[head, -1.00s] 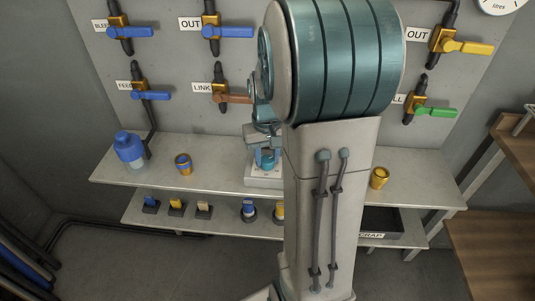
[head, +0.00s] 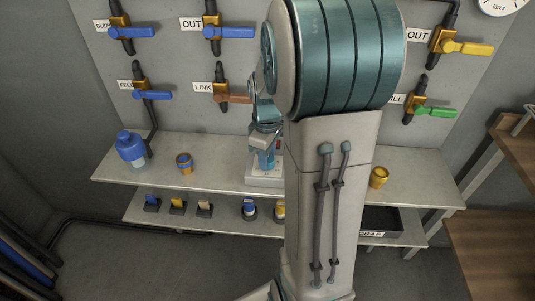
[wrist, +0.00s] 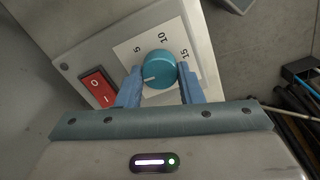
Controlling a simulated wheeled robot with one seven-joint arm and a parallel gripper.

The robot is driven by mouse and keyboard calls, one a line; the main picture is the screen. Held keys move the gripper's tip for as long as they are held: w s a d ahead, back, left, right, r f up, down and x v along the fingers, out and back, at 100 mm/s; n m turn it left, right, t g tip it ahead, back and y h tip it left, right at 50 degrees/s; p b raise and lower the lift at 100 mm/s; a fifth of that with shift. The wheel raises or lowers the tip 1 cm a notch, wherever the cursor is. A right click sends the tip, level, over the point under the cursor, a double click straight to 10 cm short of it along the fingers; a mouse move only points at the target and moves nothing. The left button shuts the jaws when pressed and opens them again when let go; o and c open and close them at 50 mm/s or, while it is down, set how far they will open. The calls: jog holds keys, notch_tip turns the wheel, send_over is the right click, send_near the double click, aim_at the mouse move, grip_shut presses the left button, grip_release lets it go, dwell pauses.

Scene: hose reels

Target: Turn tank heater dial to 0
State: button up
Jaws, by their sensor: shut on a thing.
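The tank heater is a pale box (head: 262,178) on the upper shelf, partly hidden by my arm in the head view. In the wrist view its white panel (wrist: 112,46) carries a round teal dial (wrist: 158,64) and a scale marked 5, 10 and 15. The dial's white pointer line points left and slightly down, below the 5 and towards my left finger. No 0 shows on the scale; my left finger covers part of that side. My gripper (wrist: 161,76) is shut on the dial, with one blue finger on each side.
A red rocker switch (wrist: 98,87) sits left of the dial. On the shelf stand a blue-topped bottle (head: 130,147), an orange-and-blue cup (head: 184,162) and a yellow cup (head: 378,177). Several valves with coloured handles line the wall behind. Smaller items stand on the lower shelf.

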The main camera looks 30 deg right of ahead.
jog(key=shift+n, duration=0.5)
jog(key=o, duration=1)
jog(key=shift+c, duration=0.2)
jog(key=shift+r, duration=0.15)
notch_tip(320, 180, up, 14)
jog(key=p, duration=0.2)
jog(key=shift+f, duration=0.25)
jog(key=s+a+r+m+t+p, duration=0.2)
jog(key=s+a+r+m+p, duration=0.4)
jog(key=s+a+m+p, duration=0.2)
jog(key=s+a+p, duration=0.2)
jog(key=s+a, duration=0.2)
jog(key=shift+s+r+m+t, duration=0.2)
jog(key=shift+m+t, duration=0.1)
jog(key=shift+t, duration=0.1)
